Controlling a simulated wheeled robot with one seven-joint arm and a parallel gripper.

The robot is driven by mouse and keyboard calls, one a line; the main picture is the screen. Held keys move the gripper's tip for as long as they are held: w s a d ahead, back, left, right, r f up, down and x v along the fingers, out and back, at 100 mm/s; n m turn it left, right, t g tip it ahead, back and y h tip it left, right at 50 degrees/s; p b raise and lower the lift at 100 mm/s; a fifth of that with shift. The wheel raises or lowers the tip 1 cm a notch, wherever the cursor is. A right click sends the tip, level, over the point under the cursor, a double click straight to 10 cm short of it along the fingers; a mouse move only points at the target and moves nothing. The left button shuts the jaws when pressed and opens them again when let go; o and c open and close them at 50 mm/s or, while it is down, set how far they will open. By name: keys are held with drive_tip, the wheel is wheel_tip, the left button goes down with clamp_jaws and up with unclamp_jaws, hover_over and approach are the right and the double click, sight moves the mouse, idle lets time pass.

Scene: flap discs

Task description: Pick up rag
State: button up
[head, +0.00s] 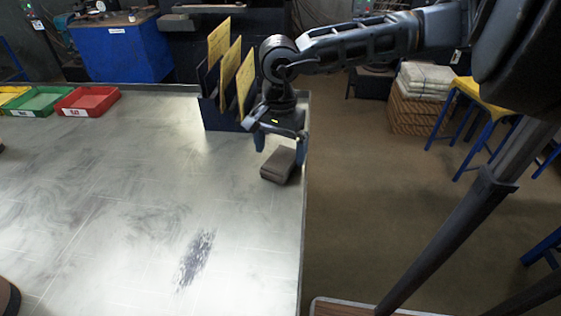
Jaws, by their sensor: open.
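A grey-brown folded block, which looks like the rag (279,166), lies on the metal table (130,215) near its right edge. My gripper (280,146) points down just above and behind it. Its two fingers are apart, one at the left and one at the right of the far part of the block. I cannot tell whether a finger touches it. The far end of the block is partly hidden by the gripper.
A dark rack with yellow folders (232,80) stands close behind my gripper. Red (88,101) and green (38,103) bins sit at the back left. A dark smudge (196,257) marks the front of the table. The table's middle is clear.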

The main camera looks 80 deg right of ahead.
sight(278, 162)
drive_tip(key=shift+w+f+p, duration=0.2)
drive_tip(key=shift+f+p, duration=0.15)
drive_tip(key=shift+f, duration=1.5)
drive_tip(key=c, duration=1.1)
